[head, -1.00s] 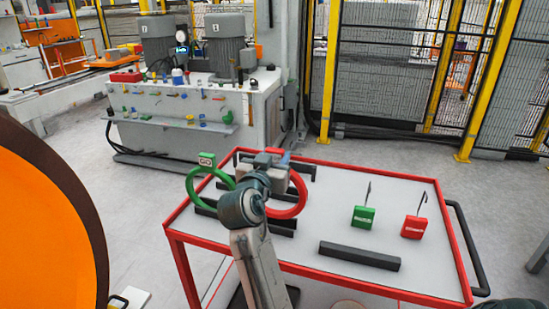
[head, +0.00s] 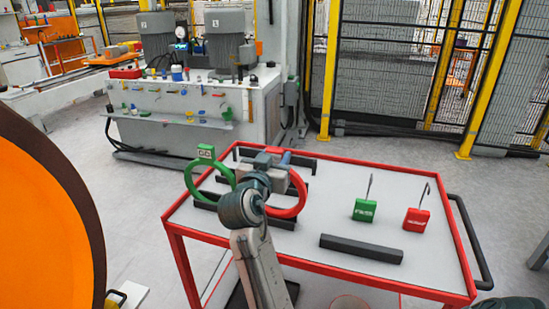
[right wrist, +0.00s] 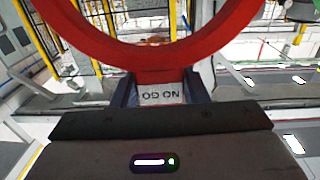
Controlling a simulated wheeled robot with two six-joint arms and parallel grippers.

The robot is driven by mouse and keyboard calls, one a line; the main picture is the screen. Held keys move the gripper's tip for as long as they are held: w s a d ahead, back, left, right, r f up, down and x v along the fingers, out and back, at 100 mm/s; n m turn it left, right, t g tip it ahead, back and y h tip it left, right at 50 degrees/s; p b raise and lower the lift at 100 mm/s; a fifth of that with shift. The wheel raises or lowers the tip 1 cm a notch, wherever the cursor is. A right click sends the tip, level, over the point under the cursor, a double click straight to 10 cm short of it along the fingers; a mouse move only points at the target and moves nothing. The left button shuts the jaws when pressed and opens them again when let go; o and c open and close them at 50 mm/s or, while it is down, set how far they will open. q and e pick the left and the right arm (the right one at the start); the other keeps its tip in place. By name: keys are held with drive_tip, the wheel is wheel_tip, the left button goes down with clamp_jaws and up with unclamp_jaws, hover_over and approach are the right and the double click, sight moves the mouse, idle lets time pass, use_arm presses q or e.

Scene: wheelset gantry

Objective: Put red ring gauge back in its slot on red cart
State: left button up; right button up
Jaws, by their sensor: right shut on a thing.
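The red ring gauge (head: 304,196) is upright over the back left part of the red cart (head: 372,160), in line with the dark slotted rails. My right gripper (head: 272,158) is shut on its tag at the top of the ring. In the right wrist view the red ring (right wrist: 150,62) shows, with its white "NO GO" tag (right wrist: 160,95) between the fingers (right wrist: 160,92). My arm hides part of the ring and the rails, so I cannot tell whether it touches its slot. My left gripper is not in view.
A green ring gauge (head: 190,183) stands left of the red one, close to my arm. A green block (head: 365,210), a red block (head: 416,219) and a dark bar (head: 361,249) are on the cart's right half. A large orange disc (head: 45,215) fills the left.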

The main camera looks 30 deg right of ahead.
drive_tip(key=shift+f+b, duration=0.85)
drive_tip(key=shift+f, duration=0.2)
drive_tip(key=o, duration=1.1)
drive_tip(key=shift+o, duration=0.2)
